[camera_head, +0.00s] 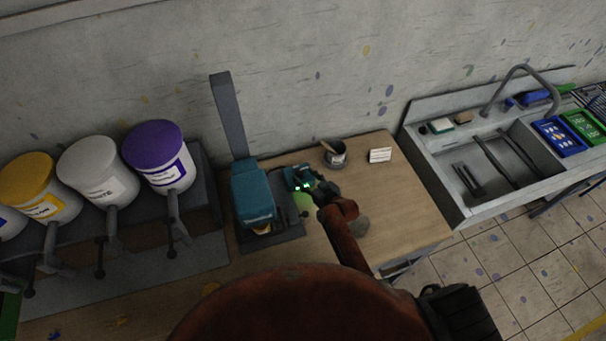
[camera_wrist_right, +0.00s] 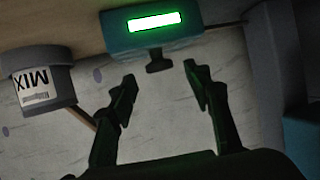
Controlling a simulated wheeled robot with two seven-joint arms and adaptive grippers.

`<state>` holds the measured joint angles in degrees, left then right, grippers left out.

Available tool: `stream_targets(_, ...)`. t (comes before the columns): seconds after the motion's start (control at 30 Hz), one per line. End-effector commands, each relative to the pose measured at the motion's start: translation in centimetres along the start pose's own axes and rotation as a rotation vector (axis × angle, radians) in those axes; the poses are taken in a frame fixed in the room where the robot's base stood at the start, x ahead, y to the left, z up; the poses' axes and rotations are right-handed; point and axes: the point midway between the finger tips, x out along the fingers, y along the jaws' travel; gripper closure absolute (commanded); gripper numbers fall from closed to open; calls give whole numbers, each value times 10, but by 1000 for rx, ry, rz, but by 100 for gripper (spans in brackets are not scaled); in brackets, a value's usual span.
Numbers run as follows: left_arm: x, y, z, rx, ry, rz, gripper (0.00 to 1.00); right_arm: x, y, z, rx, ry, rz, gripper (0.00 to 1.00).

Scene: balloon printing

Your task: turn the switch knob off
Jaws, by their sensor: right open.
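The switch box is a small teal unit (camera_head: 293,179) on the table, just right of the larger teal machine. In the right wrist view the box (camera_wrist_right: 120,38) shows a lit green display, and a dark switch knob (camera_wrist_right: 158,62) sticks out from it. My right gripper (camera_head: 318,188) is at the box in the head view and hides part of it. In the right wrist view its fingers (camera_wrist_right: 160,84) are open, one on each side of the knob's line, with the knob just beyond the fingertips. They look apart from it.
A teal machine (camera_head: 252,193) with a grey upright stands left of the box. A MIX cup (camera_head: 334,157) with a stick and a small white card (camera_head: 380,155) stand behind the gripper. Paint buckets (camera_head: 158,158) line the left; a sink (camera_head: 470,143) is at right.

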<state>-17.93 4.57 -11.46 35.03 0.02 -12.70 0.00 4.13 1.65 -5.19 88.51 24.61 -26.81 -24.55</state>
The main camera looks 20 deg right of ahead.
Motion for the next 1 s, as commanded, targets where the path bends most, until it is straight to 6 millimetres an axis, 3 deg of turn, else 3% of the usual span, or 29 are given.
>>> stream_targets(0.2,-1,-1,-7,2,8,-1,60,22,1,0,1,0,1,55)
stream_targets(0.53,-1,-2,-29,6,37,-2,60,25,2,1,2,0,4,55)
stream_targets(1.0,-1,-1,-15,3,19,-1,60,24,3,1,2,-1,5,86)
